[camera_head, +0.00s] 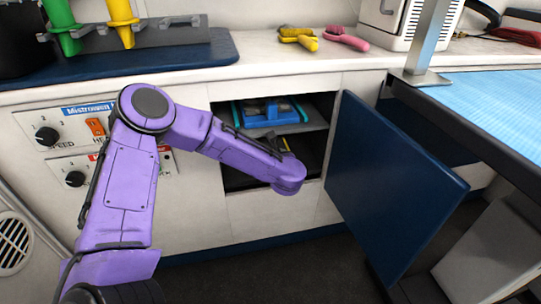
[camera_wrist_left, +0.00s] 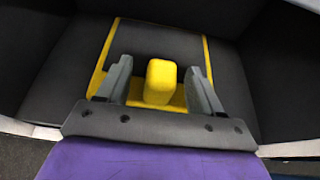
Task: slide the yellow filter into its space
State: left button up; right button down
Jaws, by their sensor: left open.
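The yellow filter lies low inside the open cabinet; its yellow frame, dark panel and raised yellow handle (camera_wrist_left: 160,82) show in the left wrist view. My left gripper (camera_wrist_left: 160,85) is open, with one finger on each side of the handle. I cannot tell whether the fingers touch it. In the head view my purple left arm reaches into the cabinet, and only a small yellow strip of the filter (camera_head: 286,144) shows past it; the arm hides the rest and the gripper. The filter's space is not clearly visible. My right gripper is not in view.
The blue cabinet door (camera_head: 385,185) stands open to the right of the opening. A shelf (camera_head: 312,119) above the filter carries a blue object (camera_head: 268,112). A table with a light blue top (camera_head: 495,105) stands at right. Control knobs (camera_head: 47,136) are on the panel at left.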

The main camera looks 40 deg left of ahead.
pick_arm(q)
jog(key=shift+f, duration=0.2)
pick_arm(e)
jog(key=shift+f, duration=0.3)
pick_arm(q)
jog(key=p+v, duration=0.3)
jog(key=v, duration=0.7)
jog(key=shift+d+r+p, duration=0.2)
jog(key=shift+r+p, duration=0.1)
jog(key=shift+r, duration=0.05)
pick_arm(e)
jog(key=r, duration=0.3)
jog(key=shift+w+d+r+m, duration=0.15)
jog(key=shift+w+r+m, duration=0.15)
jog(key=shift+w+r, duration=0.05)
pick_arm(q)
jog(key=shift+s, duration=0.15)
